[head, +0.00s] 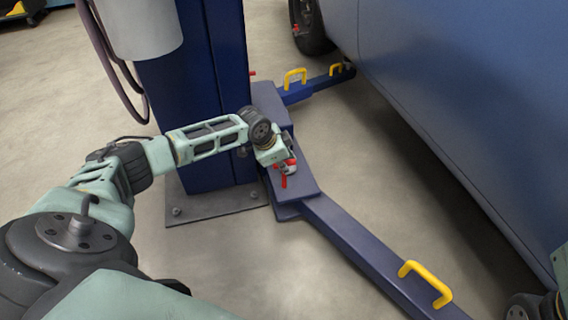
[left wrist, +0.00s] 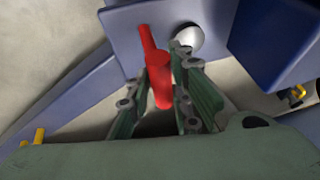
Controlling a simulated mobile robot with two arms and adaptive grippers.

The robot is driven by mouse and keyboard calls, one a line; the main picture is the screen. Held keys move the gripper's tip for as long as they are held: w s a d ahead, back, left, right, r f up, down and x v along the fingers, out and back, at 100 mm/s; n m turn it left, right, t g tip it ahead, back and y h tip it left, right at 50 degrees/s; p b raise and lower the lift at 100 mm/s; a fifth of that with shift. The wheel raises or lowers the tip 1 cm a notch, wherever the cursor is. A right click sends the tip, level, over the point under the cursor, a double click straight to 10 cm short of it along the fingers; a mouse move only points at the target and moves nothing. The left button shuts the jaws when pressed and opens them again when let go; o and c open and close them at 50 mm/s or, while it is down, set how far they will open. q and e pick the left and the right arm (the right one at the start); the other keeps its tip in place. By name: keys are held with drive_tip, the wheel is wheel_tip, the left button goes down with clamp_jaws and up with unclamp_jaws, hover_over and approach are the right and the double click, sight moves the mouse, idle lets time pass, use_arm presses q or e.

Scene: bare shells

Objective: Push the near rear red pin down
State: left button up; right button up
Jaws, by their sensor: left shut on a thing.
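The red pin (head: 284,181) stands at the blue lift-arm joint beside the column, partly covered by my gripper in the head view. In the left wrist view the red pin (left wrist: 160,78) has a narrow end and a thicker body. It lies between the green fingers of my left gripper (left wrist: 157,98), which are shut on it. In the head view my left gripper (head: 285,169) is over the joint, its fingertips small. The pin's lower part is hidden, so its depth cannot be told. My right gripper is not in view.
The blue lift column (head: 205,100) stands left of the joint. A lift arm (head: 355,245) with a yellow handle (head: 425,282) runs to the lower right. Another arm (head: 300,93) reaches toward the tyre. The blue car body (head: 460,90) overhangs the right. Bare floor lies between.

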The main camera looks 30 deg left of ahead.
sight(284, 181)
use_arm(q)
drive_tip(key=shift+w+a, duration=0.1)
drive_tip(key=shift+a, duration=0.1)
clamp_jaws()
wheel_tip(284, 181, down, 4)
drive_tip(key=shift+r, duration=0.2)
drive_tip(key=shift+a, duration=0.1)
drive_tip(key=o, duration=0.5)
unclamp_jaws()
drive_tip(key=o, duration=0.4)
drive_tip(key=shift+f, duration=0.15)
drive_tip(key=v, duration=1.2)
